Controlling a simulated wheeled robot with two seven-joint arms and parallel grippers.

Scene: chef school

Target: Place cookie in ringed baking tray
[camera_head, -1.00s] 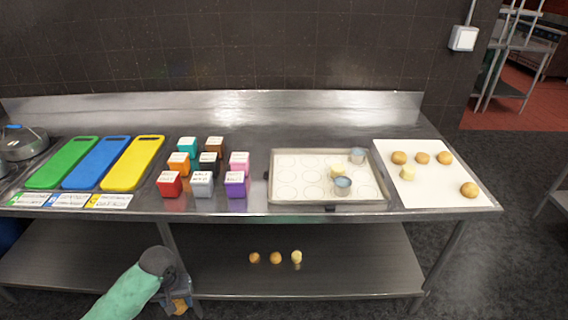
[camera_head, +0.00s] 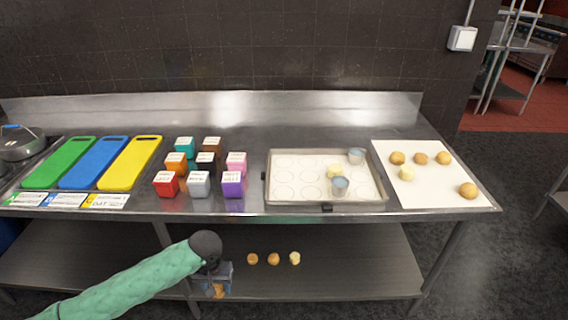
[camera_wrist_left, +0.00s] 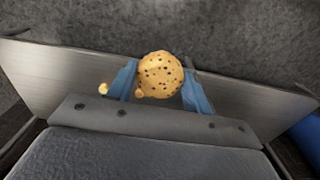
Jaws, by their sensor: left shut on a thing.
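My left gripper (camera_head: 218,288) is in front of the lower shelf, low in the head view. In the left wrist view its blue fingers (camera_wrist_left: 160,88) are shut on a round cookie with dark chips (camera_wrist_left: 160,72). The cookie also shows as a small brown piece in the head view (camera_head: 217,291). The ringed baking tray (camera_head: 281,201) lies on the steel table, its pale mat marked with circles. My right gripper is not in view.
The steel table (camera_head: 400,203) has a front edge above my left gripper. Several colored boxes (camera_head: 199,184) stand left of the tray, beside the cutting boards (camera_head: 131,163). A white sheet (camera_head: 430,197) with cookies lies right. Three round pieces (camera_head: 273,259) sit on the lower shelf (camera_head: 350,270).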

